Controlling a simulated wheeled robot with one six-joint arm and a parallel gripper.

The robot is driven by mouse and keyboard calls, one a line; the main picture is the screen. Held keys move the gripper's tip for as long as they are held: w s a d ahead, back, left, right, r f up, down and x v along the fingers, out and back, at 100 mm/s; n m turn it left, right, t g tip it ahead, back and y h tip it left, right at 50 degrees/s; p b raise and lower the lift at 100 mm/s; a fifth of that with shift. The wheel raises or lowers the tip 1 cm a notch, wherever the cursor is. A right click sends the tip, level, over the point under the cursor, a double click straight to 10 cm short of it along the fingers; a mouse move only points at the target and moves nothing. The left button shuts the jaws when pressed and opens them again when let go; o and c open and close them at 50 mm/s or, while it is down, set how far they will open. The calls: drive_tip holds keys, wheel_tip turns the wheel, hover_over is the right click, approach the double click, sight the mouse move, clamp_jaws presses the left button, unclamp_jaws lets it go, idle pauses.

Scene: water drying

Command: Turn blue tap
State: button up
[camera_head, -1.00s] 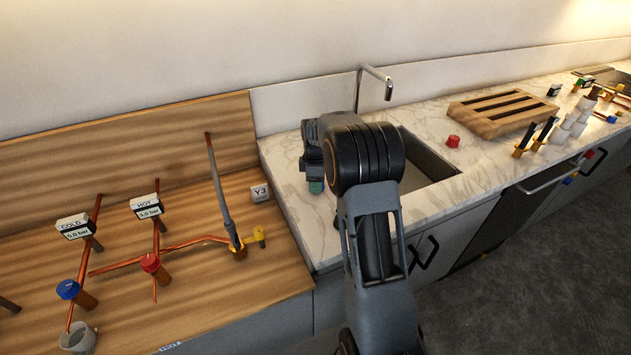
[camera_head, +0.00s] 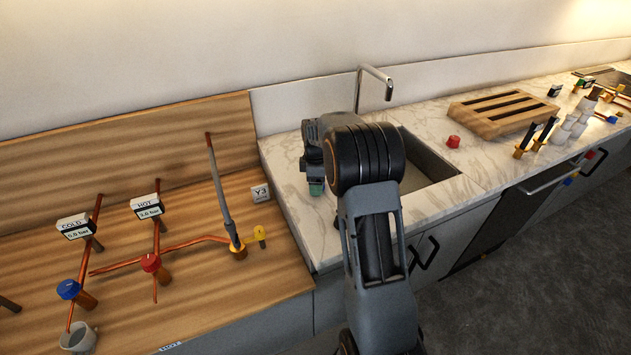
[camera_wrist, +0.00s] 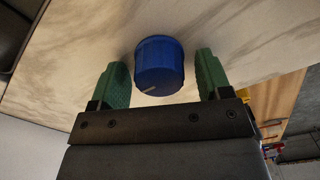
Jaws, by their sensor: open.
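A round blue tap (camera_wrist: 160,72) with a short pale line near its lower edge stands on marble in the wrist view. My gripper (camera_wrist: 161,64) is open around it, one green finger on each side. There is a narrow gap on the left and a wider one on the right. In the head view my gripper (camera_head: 316,187) points down over the counter left of the sink, and this tap is hidden there. Another blue tap (camera_head: 68,289) sits on the copper pipes of the wooden panel at the left, far from my gripper.
A red tap (camera_head: 453,141) stands on the marble counter (camera_head: 281,150) right of the sink (camera_head: 428,163). The faucet (camera_head: 375,75) rises behind my arm. A wooden rack (camera_head: 503,112) lies further right. A red tap (camera_head: 150,263) and a yellow piece (camera_head: 260,232) are on the wooden panel.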

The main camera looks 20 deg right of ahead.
wheel_tip(320, 180, up, 14)
idle(0.6)
drive_tip(key=shift+f, duration=0.1)
idle(0.4)
drive_tip(key=s+a+f+m+t, duration=0.1)
drive_tip(key=s+a+m, duration=0.2)
drive_tip(key=s, duration=0.5)
drive_tip(key=s+a+f+m+t, duration=0.1)
drive_tip(key=s+a+m, duration=0.3)
drive_tip(key=s, duration=0.4)
drive_tip(key=s+a+f+m+t, duration=0.1)
drive_tip(key=s+a+m, duration=0.2)
drive_tip(key=s+m, duration=0.3)
drive_tip(key=shift+s+a+f+t, duration=0.15)
drive_tip(key=shift+s+a+t, duration=0.25)
drive_tip(key=shift+s, duration=0.95)
